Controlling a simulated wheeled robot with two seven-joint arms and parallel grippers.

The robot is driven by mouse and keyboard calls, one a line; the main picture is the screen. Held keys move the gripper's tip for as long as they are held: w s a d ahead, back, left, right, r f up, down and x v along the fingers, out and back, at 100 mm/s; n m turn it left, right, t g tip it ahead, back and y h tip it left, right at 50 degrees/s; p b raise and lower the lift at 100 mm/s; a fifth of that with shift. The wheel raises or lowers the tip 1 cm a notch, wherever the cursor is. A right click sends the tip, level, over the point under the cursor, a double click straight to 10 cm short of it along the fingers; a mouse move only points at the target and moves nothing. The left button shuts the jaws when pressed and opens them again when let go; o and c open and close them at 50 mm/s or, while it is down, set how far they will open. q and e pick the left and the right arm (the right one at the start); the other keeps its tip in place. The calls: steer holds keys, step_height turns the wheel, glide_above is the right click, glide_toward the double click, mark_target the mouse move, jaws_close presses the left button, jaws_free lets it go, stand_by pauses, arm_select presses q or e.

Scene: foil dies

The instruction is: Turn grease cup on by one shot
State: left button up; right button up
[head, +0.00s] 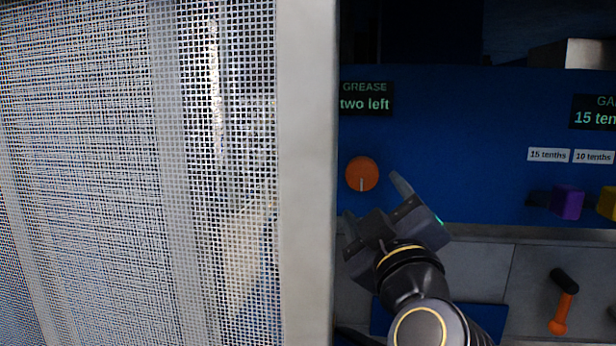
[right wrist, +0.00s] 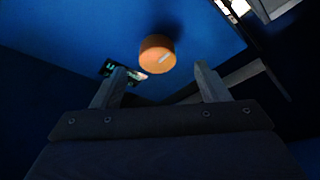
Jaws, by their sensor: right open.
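The grease cup is a round orange knob (head: 362,173) on a blue panel, with a pale pointer mark at its lower edge in the head view. Above it a dark display (head: 366,98) reads "GREASE two left". My right gripper (head: 373,205) is open, just below and to the right of the knob. In the right wrist view the knob (right wrist: 157,54) lies ahead of the two fingers (right wrist: 164,80), centred between them and apart from them. My left gripper is not in view.
A mesh guard with a pale frame post (head: 308,170) fills the left of the head view, close beside the knob. To the right are a purple block (head: 567,202), a yellow block (head: 607,203), white labels and an orange-handled tool (head: 562,305).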

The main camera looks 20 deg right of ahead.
mark_target(363, 179)
steer(key=shift+w+r, duration=0.5)
steer(key=shift+w, duration=0.05)
steer(key=p+x, duration=0.1)
steer(key=x, duration=0.5)
steer(key=shift+w+d+p, duration=0.15)
steer(key=shift+w+p, duration=0.2)
steer(key=shift+p, duration=0.05)
steer(key=c, duration=1)
